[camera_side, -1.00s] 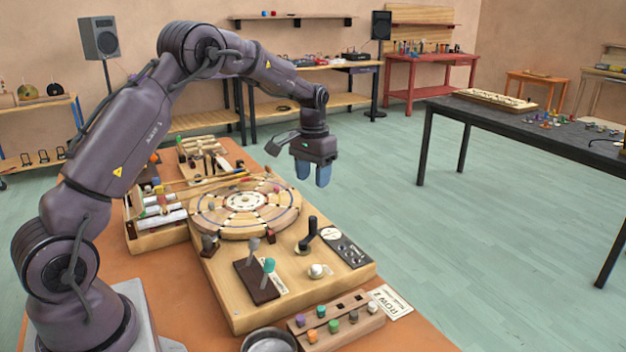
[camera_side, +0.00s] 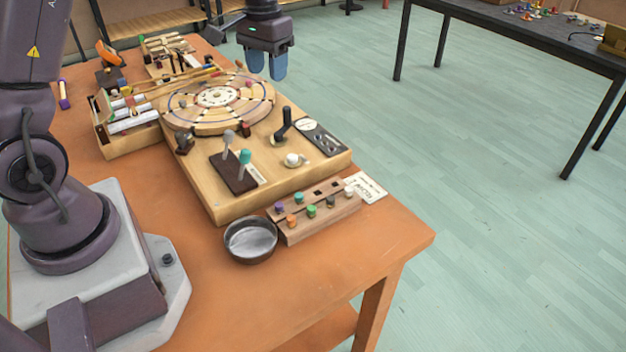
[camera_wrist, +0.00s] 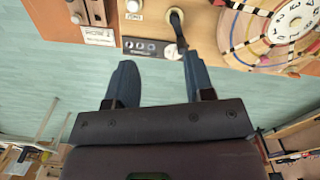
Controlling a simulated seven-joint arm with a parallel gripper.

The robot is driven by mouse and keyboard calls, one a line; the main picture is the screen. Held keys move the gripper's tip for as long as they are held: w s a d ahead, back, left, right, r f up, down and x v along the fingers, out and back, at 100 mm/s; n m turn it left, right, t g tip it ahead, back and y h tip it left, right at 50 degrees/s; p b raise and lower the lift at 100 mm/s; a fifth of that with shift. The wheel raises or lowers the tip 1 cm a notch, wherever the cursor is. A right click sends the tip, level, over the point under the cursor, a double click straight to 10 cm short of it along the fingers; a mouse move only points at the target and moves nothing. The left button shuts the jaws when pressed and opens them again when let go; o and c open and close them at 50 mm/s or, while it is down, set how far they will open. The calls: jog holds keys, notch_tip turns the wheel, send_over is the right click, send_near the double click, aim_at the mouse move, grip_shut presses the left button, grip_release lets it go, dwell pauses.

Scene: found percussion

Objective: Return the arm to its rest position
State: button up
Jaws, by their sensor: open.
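My gripper (camera_side: 264,66) hangs with its blue fingers pointing down, above and beyond the far right edge of the wooden board (camera_side: 225,203). In the wrist view my gripper (camera_wrist: 155,82) shows its two blue fingers apart with nothing between them. The round numbered wheel (camera_side: 243,117) lies on the board, to the left of and below my gripper in the side view. A black crank handle (camera_side: 284,124) stands on the board beside a dark panel (camera_side: 325,139). My arm is partly cut off by the top of the side view.
A peg block (camera_side: 318,212) with coloured pegs and a metal bowl (camera_side: 250,240) sit near the front of the orange table (camera_side: 392,238). A tray of white cylinders (camera_side: 128,140) stands at the left. A dark table (camera_side: 495,20) stands far right, with open floor between.

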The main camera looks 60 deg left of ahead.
jog(key=s+d+r+m+t, duration=0.2)
jog(key=s+d+r, duration=0.3)
jog(key=s+d, duration=0.2)
jog(key=s+d+r+m+t, duration=0.1)
jog(key=s+d+r+t, duration=0.2)
jog(key=s, duration=0.9)
jog(key=d+r, duration=0.3)
jog(key=d, duration=0.1)
jog(key=shift+s+r+m+t, duration=0.2)
jog(key=shift+m+t, duration=0.1)
jog(key=shift+m, duration=0.1)
jog(key=shift+d, duration=0.1)
dwell(0.9)
